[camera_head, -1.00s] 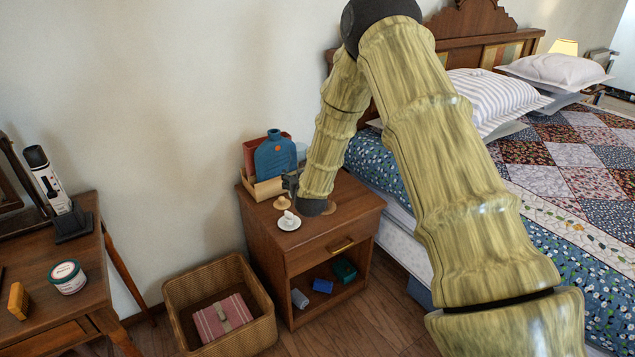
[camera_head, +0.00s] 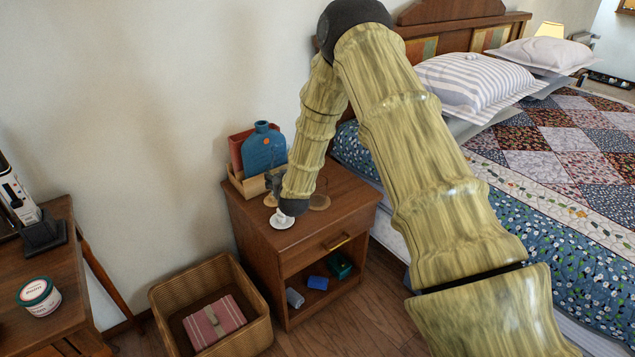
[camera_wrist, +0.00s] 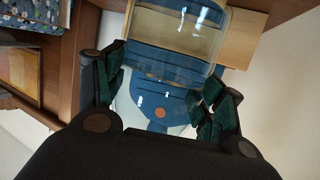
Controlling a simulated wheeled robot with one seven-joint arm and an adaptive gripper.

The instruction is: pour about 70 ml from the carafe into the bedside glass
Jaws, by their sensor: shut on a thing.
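My gripper (camera_wrist: 165,95) is shut on the clear glass carafe (camera_wrist: 175,40), one dark green-padded finger on each side of it in the wrist view. The blue bottle with an orange dot (camera_wrist: 159,112) shows through and behind the glass. In the head view my gripper (camera_head: 275,181) is over the back left of the nightstand (camera_head: 345,212), in front of the blue bottle (camera_head: 264,150). My own arm hides most of it, and I cannot make out the carafe there. I cannot pick out the bedside glass. The water level is unclear.
A white saucer with a small cup (camera_head: 282,221) stands near the nightstand's front edge, close under my arm. A wooden holder (camera_head: 250,185) stands behind. A round brown disc (camera_head: 320,202) lies bare at right. A wicker basket (camera_head: 255,305) is on the floor; the bed (camera_head: 565,190) is at right.

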